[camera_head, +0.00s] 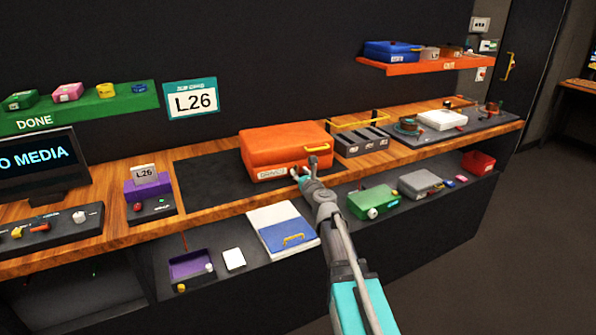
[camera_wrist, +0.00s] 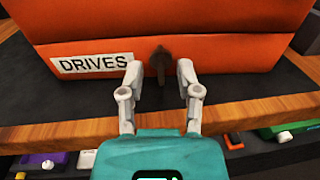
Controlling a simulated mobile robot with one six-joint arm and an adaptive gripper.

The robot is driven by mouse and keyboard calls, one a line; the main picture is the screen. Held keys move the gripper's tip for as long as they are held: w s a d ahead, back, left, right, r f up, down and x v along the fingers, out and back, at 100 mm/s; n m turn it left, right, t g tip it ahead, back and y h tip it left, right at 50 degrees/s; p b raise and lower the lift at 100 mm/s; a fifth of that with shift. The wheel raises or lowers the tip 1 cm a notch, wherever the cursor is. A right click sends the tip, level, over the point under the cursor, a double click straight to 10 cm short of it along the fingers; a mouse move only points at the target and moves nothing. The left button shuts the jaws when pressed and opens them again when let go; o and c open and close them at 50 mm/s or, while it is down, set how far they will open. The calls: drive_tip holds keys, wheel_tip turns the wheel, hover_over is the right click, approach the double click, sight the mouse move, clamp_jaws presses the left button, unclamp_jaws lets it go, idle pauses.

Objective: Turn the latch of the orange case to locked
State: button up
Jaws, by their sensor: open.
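The orange case (camera_head: 285,147) lies closed on a dark mat on the wooden bench. Its front fills the top of the wrist view (camera_wrist: 225,60). A white DRIVES label (camera_wrist: 92,65) is on its front, left of the latch. The latch (camera_wrist: 160,63) is a dark brown knob with its long part roughly upright. My gripper (camera_wrist: 157,82) is open, with one finger on each side of the latch and a gap showing on both sides. In the head view my gripper (camera_head: 304,170) is at the case's front and hides the latch.
A dark slotted box (camera_head: 360,143) with a yellow handle stands close to the right of the case. A purple L26 card stand (camera_head: 148,184) is to the left. The mat (camera_head: 205,180) is bare left of the case. A lower shelf holds a blue-and-white binder (camera_head: 285,230).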

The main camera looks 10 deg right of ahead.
drive_tip(key=shift+w+a, duration=0.15)
drive_tip(key=shift+w, duration=0.7)
drive_tip(key=shift+c, duration=0.2)
clamp_jaws()
